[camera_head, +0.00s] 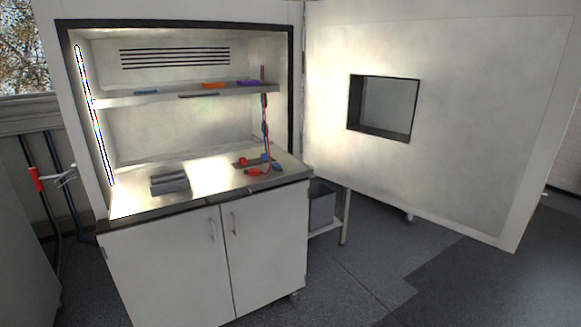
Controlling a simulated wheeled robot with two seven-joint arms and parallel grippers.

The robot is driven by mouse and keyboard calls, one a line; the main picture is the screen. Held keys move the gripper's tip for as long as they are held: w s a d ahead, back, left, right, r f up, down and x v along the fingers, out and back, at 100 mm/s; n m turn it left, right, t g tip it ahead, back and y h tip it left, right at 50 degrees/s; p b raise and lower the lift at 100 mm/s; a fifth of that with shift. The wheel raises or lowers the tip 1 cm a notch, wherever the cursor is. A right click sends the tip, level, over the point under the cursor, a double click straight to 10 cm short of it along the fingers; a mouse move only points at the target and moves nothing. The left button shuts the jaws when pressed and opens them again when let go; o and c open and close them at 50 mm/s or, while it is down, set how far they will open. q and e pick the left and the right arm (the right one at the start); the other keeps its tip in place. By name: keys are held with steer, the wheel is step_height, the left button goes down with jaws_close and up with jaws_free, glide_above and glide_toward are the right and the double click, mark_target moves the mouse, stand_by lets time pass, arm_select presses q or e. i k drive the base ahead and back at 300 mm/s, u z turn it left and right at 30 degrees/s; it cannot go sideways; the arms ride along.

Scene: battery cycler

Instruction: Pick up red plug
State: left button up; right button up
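A red plug (255,171) lies on the worktop of the cabinet, near its front right edge. It seems to join a red cable (266,130) that hangs from the shelf on the right. A second small red piece (242,161) sits just behind it to the left, on a dark strip; it is too small to tell what it is.
A grey block with slots (170,184) stands on the worktop (125,203) at left. The shelf (180,95) above holds orange, purple and blue items. The cabinet's large door (460,150) stands open at right. A grey bin (321,205) is beside the cabinet. Floor in front is clear.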

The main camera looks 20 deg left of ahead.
mark_target(252, 172)
steer(key=z, duration=0.05)
steer(key=i, duration=0.85)
steer(key=u, duration=0.9)
steer(key=i, duration=0.55)
steer(key=u, duration=0.5)
